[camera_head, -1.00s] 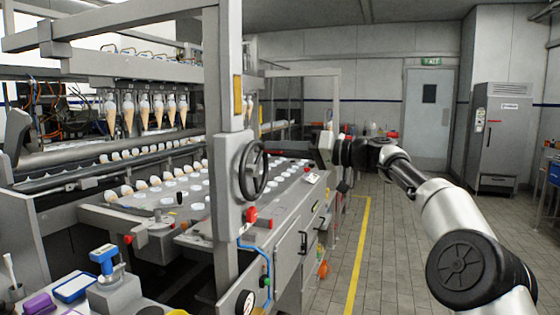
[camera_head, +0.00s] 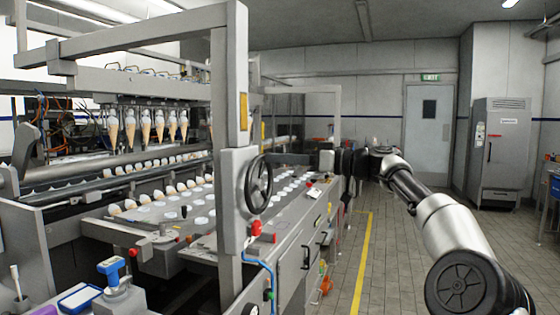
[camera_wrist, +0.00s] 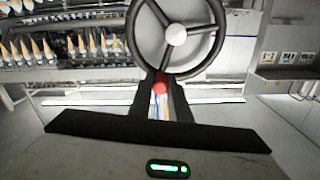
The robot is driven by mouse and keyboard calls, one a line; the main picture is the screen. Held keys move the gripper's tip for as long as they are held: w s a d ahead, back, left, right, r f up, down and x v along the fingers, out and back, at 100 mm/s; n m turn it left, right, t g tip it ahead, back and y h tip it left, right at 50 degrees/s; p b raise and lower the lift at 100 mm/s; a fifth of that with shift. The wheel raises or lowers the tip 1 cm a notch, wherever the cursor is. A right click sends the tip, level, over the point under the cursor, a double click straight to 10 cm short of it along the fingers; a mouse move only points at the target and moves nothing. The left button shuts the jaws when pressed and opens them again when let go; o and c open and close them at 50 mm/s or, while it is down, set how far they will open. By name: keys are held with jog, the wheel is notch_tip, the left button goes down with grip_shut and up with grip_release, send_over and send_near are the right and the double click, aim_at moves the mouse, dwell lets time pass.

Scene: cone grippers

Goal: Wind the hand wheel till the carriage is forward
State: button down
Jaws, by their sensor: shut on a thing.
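The hand wheel (camera_head: 249,188) has a dark rim and stands upright on the grey post. In the wrist view, the wheel (camera_wrist: 176,35) fills the top middle, with its pale hub and spokes showing. A red knob (camera_wrist: 160,87) shows just below its rim, between my fingertips. My gripper (camera_wrist: 162,84) is shut on this red knob. In the head view, my gripper (camera_head: 328,160) shows right of the wheel, its fingertips hidden. The carriage seems to be the grey crossbar (camera_head: 150,85) with a row of hanging cones (camera_head: 145,128); how far forward it is cannot be told.
The machine bed (camera_head: 225,232) holds rows of white-topped pieces. Red controls (camera_head: 264,232) sit below the wheel on the post.

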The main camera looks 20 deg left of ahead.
jog(key=shift+s+r, duration=0.1)
jog(key=shift+s, duration=0.05)
jog(key=c, duration=1.6)
grip_release()
jog(key=shift+s, duration=0.1)
jog(key=shift+c, duration=0.2)
jog(key=shift+d, duration=0.3)
jog(key=s+d, duration=0.1)
jog(key=d, duration=1.5)
jog(key=shift+s+d+b, duration=0.15)
jog(key=shift+d+b, duration=0.15)
jog(key=shift+d, duration=0.05)
